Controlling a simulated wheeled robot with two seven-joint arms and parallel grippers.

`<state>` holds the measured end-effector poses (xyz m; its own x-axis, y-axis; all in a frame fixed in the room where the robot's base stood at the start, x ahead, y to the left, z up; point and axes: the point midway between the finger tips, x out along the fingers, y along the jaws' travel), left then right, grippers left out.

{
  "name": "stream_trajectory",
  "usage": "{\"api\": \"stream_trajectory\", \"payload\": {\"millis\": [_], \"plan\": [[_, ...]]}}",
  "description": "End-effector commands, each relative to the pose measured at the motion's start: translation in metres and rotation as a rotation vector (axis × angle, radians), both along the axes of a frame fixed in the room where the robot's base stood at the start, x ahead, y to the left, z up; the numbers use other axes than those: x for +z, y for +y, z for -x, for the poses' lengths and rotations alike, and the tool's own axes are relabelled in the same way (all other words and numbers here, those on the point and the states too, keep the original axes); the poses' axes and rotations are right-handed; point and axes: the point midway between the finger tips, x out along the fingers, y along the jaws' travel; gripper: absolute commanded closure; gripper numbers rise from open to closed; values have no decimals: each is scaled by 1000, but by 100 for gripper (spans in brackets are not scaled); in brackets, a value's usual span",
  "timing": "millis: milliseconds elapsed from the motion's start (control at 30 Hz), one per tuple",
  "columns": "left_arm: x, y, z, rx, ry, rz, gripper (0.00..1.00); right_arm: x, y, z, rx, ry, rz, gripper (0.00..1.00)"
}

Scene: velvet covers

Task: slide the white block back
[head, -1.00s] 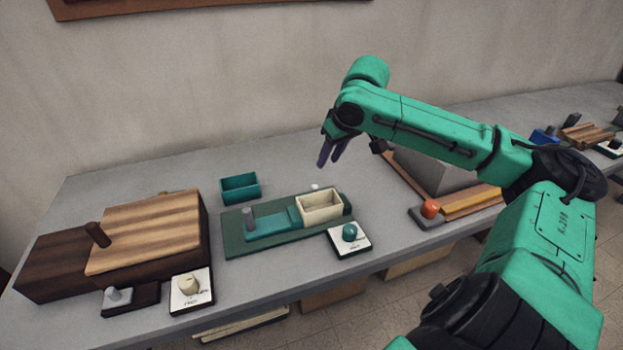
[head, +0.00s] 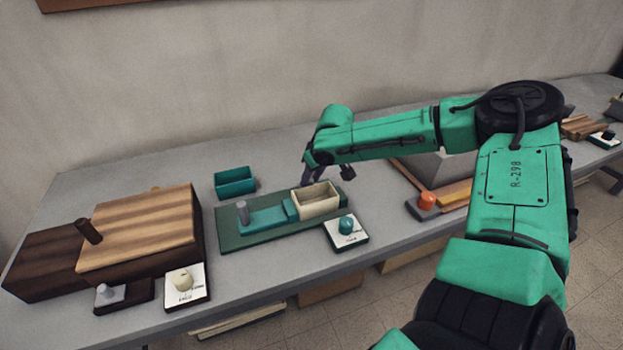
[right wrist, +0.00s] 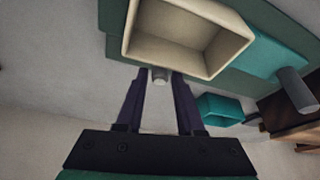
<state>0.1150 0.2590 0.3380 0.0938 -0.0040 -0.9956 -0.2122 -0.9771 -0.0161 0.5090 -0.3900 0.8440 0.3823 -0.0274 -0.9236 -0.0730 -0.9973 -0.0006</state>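The white block appears to be the cream, open-topped box (head: 316,201) at the right end of a dark green base (head: 231,237), beside a teal slider (head: 266,219) with a grey peg (head: 242,212). In the right wrist view the cream box (right wrist: 190,68) fills the top middle, and a small pale knob (right wrist: 159,79) stands at its back side. My right gripper (head: 312,179) is behind the box, pointing down, its tips partly hidden by it. In the wrist view its two dark fingers are apart, one on each side of the knob; contact cannot be told. My left gripper is not in view.
A teal open box (head: 234,182) stands behind the base. A white plate with a teal knob (head: 346,225) sits in front. A wooden-topped box (head: 143,235) is at left, an orange button (head: 426,200) at right. Grey table (head: 125,180) is bare toward the wall.

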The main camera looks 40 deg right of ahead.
Motion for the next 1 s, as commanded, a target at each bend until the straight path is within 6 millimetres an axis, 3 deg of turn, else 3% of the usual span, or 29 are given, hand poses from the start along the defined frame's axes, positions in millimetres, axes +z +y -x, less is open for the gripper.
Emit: {"api": "stream_trajectory", "payload": {"millis": [100,200,1000], "plan": [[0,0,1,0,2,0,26,0,0,0,0,0,0,67],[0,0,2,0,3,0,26,0,0,0,0,0,0,100],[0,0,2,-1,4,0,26,0,0,1,-1,2,-1,100]]}}
